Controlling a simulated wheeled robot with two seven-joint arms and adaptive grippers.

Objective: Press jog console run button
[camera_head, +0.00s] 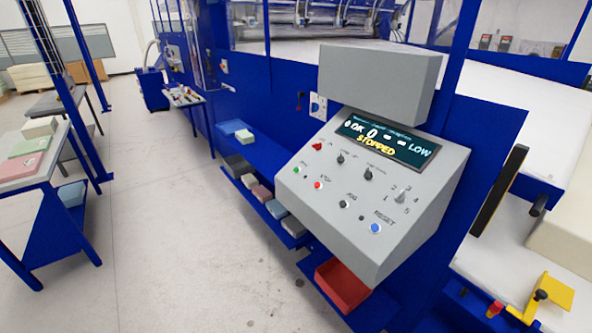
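The jog console (330,208) is a grey sloped box at the centre right. Its display (385,142) reads STOPPED in yellow, with OK and LOW beside it. A green button (296,170) sits at the left of the lower row; its small label is too blurred to read surely. Right of it are a red button (319,185), a black button (345,204) that seems labelled JOG, and a blue RESET button (375,228). Dark knobs and a selector sit above them. Neither of my grippers is in view, and nothing covers the buttons.
A grey box (378,82) stands above the display. A red bin (343,285) is below the console. A blue shelf (262,160) with several foam blocks runs to the left. A table (20,180) stands at far left. The grey floor (165,220) between is clear.

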